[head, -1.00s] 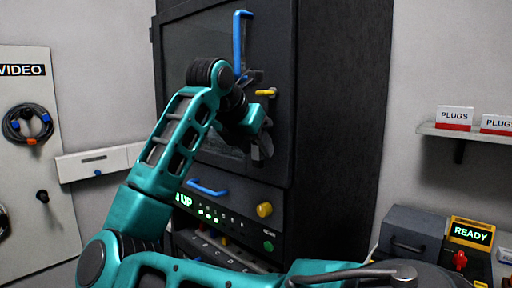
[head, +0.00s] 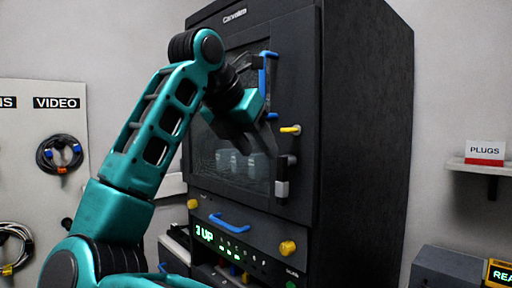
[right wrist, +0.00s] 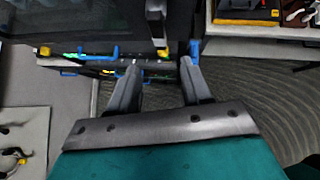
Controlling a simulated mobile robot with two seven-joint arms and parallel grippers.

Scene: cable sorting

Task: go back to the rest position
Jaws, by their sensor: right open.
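My right arm rises from the lower left in the head view. Its gripper (head: 245,125) is in front of the dark cabinet (head: 362,130), overlapping the door near the blue upright handle (head: 264,80). In the right wrist view the two grey fingers of the right gripper (right wrist: 160,70) are spread apart, with nothing between them. Whether the gripper touches the cabinet cannot be told from the head view. My left gripper is not in view.
The cabinet has a window door, a blue drawer handle (head: 229,222) and a lit panel (head: 235,243). A yellow latch (head: 290,130) sits by the door edge. A pegboard with coiled cables (head: 60,153) is at left. A shelf (head: 478,167) with a PLUGS sign is at right.

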